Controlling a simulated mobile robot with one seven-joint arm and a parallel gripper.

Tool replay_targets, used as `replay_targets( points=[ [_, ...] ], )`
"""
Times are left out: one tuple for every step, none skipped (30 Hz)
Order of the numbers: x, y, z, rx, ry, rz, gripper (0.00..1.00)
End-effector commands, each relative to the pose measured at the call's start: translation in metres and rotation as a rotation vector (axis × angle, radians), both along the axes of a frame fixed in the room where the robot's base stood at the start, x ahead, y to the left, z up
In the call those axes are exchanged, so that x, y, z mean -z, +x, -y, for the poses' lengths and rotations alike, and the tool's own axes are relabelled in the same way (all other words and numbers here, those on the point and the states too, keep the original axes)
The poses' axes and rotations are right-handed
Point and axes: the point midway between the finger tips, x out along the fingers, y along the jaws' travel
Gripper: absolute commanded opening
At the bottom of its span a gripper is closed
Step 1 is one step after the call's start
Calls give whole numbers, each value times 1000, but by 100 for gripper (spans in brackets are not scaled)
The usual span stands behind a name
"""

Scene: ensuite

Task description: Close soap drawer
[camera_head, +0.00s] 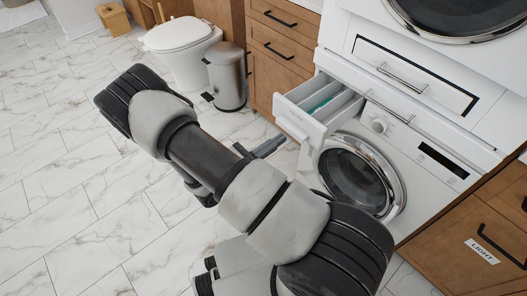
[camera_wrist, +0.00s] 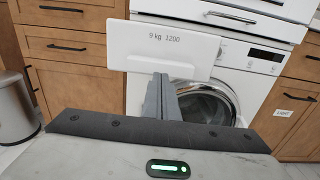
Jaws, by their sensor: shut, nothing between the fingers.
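The white soap drawer (camera_head: 305,121) sticks out, pulled open, at the upper left of the washing machine (camera_head: 425,170). Its compartments show, with something teal inside. In the wrist view the drawer front (camera_wrist: 160,50), marked "9 kg 1200", faces me. My gripper (camera_head: 268,147) is shut and empty. In the head view it appears just to the left of and below the drawer front. In the wrist view its fingers (camera_wrist: 160,97) point up at the drawer's lower edge. I cannot tell whether they touch it.
The round washer door (camera_head: 360,178) is closed below the drawer. Wooden cabinets (camera_head: 280,50) stand left of the washer, with a grey bin (camera_head: 227,76) and a toilet (camera_head: 182,45) beyond. More wooden drawers (camera_head: 470,245) are at the right. The tiled floor (camera_head: 60,170) at left is clear.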

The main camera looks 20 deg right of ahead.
Motion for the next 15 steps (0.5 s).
replay_targets(
  points=[
    [1,2,6,3,0,1,0],
    [1,3,9,3,0,1,0],
    [1,4,11,2,0,0,0],
    [0,5,13,1,1,0,0],
    [0,5,14,1,1,0,0],
    [0,6,15,0,1,1,0],
    [0,6,15,0,1,1,0],
    [0,6,16,0,1,1,0],
    [0,6,16,0,1,1,0],
    [0,6,16,0,1,1,0],
    [0,6,16,0,1,1,0],
    [0,6,16,0,1,1,0],
    [0,6,16,0,1,1,0],
    [0,6,16,0,1,1,0],
    [0,6,16,0,1,1,0]
  ],
)
